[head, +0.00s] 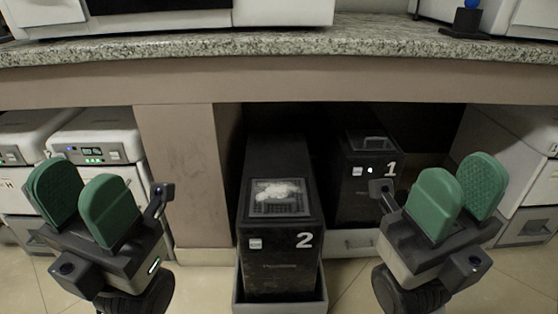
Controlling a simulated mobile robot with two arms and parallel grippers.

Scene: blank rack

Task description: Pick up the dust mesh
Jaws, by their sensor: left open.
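The dust mesh (280,209) is a dark grid panel with a pale frame on the top front of the black unit marked 2 (279,265). A clump of white dust or fluff (279,190) covers much of it. My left gripper (81,193), with green pads, is open and empty at the left, well apart from the mesh. My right gripper (460,188), also green-padded, is open and empty at the right, in front of and beside the unit marked 1 (362,205).
Unit 2 stands in a grey tray (280,306) on the tiled floor, under a granite counter (270,43). Unit 1 sits further back in the recess. White machines (98,135) stand left, and another (525,150) right. A beige post (185,170) borders the recess.

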